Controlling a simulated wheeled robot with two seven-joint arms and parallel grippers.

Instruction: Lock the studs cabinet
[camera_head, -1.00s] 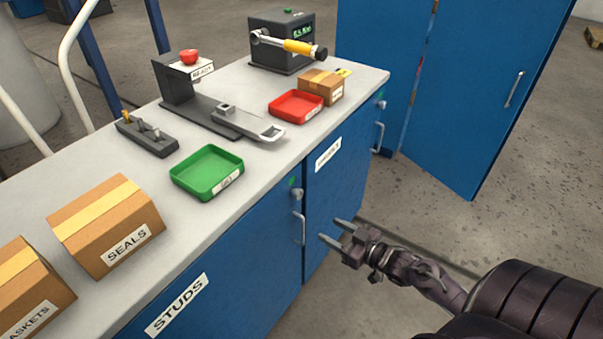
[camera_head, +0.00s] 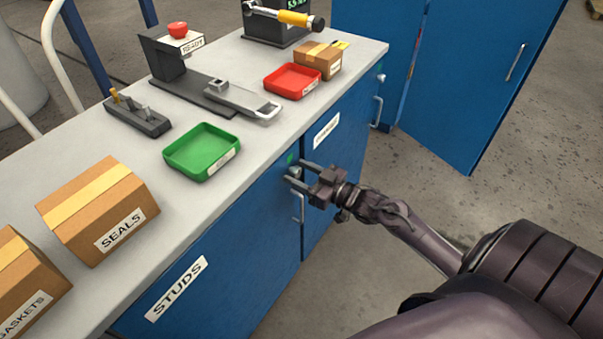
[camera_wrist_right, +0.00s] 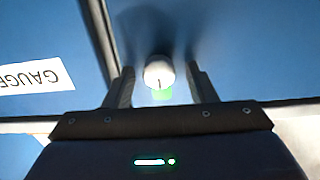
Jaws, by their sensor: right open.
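The studs cabinet (camera_head: 235,262) is a blue door under the workbench with a white STUDS label (camera_head: 176,289). Its round silver lock knob (camera_head: 295,172) sits near the top right corner, with a green mark beside it and a bar handle (camera_head: 298,207) below. In the right wrist view the knob (camera_wrist_right: 159,72) lies between the fingers, with a dark slot line and a green patch beside it. My right gripper (camera_head: 299,174) is open, its fingers either side of the knob; I cannot tell whether they touch it. My left gripper is not in view.
A neighbouring cabinet (camera_head: 343,150) with its own knob and handle is to the right. On the bench (camera_head: 225,218) are a green tray (camera_head: 202,152), red tray (camera_head: 292,81), SEALS box (camera_head: 98,210) and GASKETS box (camera_head: 22,272). A tall blue cabinet door (camera_head: 470,80) stands open behind.

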